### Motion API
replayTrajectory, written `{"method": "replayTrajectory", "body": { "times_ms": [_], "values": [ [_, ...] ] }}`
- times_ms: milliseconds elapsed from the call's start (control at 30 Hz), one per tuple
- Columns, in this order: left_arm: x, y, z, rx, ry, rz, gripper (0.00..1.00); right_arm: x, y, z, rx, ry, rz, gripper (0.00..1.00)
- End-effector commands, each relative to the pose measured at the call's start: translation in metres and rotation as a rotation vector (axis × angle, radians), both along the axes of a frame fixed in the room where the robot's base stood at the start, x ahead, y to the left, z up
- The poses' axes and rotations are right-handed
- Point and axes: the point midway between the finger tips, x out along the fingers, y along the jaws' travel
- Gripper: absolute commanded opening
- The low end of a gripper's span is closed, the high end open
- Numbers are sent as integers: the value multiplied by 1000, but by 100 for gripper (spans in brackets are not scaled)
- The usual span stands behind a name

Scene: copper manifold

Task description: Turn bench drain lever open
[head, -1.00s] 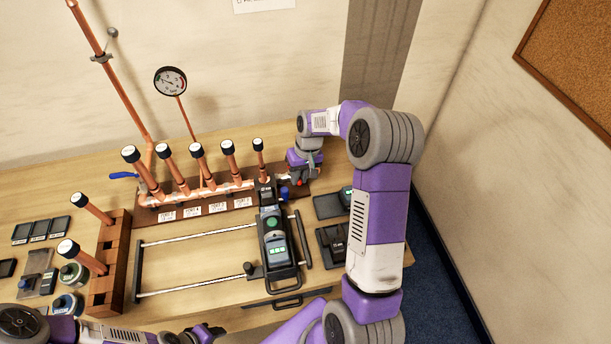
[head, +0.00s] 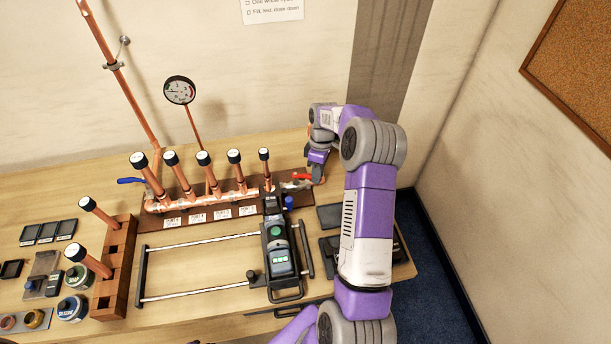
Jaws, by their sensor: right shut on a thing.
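The copper manifold (head: 222,190) lies on a dark red-brown board at the back of the bench, with several black-capped upright stubs. A red lever (head: 301,176) shows at its right end, lying roughly along the pipe. My right gripper (head: 316,174) is at the lever's right end, shut on it; the fingers are small here and the exact grip is partly hidden. A copper pipe end (head: 320,182) shows just below the gripper. A blue lever (head: 131,181) is at the manifold's left end. My left gripper is not in view.
A pressure gauge (head: 180,90) stands above the manifold. A black tool on rails (head: 278,245) stands in front of it, near my right arm. A wooden block (head: 116,275) holds two capped copper stubs. Dark trays (head: 48,231) lie left. Bare bench lies between the rails.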

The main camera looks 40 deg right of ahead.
Motion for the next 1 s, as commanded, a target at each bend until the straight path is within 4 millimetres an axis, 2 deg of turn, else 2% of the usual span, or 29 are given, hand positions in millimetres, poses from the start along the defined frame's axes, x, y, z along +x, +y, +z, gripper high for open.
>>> {"method": "replayTrajectory", "body": {
  "times_ms": [500,1000],
  "values": [
    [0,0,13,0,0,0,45,22,-21,1,-2,-4,400,0],
    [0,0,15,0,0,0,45,29,-25,1,-3,-4,518,0]
  ]
}}
